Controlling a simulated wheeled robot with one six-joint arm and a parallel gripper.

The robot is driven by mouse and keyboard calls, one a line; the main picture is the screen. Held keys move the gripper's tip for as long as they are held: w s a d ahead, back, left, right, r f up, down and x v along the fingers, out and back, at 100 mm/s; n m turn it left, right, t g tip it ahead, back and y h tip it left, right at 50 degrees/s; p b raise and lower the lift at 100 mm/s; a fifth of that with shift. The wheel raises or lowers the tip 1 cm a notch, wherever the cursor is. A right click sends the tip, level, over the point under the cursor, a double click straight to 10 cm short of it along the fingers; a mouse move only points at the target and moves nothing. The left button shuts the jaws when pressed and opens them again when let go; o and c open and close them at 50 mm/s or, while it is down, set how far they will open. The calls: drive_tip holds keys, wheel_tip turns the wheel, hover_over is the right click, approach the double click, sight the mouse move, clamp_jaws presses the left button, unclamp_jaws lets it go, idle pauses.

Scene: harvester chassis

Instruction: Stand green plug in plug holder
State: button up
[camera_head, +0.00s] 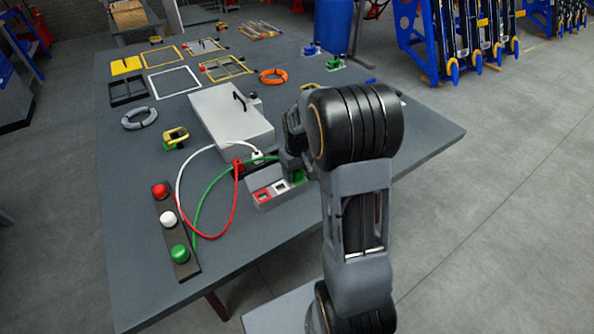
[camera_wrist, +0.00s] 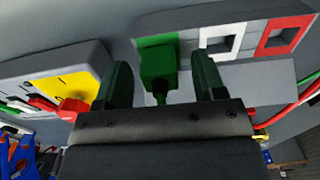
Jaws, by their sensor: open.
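The green plug (camera_wrist: 159,72) stands between the two dark fingers of my gripper (camera_wrist: 162,76) in the wrist view, with a gap on each side. My gripper is open around it. The plug is at the green socket of the grey plug holder (camera_wrist: 267,12); how deep it sits cannot be told. The holder's white and red square sockets look empty. In the head view, the plug holder (camera_head: 262,198) lies at the table's near side, its green end (camera_head: 297,177) partly behind my arm. The green cable (camera_head: 207,187) runs from the button strip; my arm hides the plug.
A red plug (camera_head: 238,165) and a white plug (camera_head: 257,155) sit by the large grey box (camera_head: 230,118), with loose cables looping left. A button strip (camera_head: 171,222) lies at left. An orange ring (camera_head: 273,76) and frames lie farther back.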

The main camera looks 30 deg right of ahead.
drive_tip(key=shift+c, duration=0.2)
drive_tip(key=c, duration=1)
drive_tip(key=shift+r, duration=0.1)
drive_tip(key=shift+r+p, duration=1.95)
drive_tip(key=shift+r, duration=0.55)
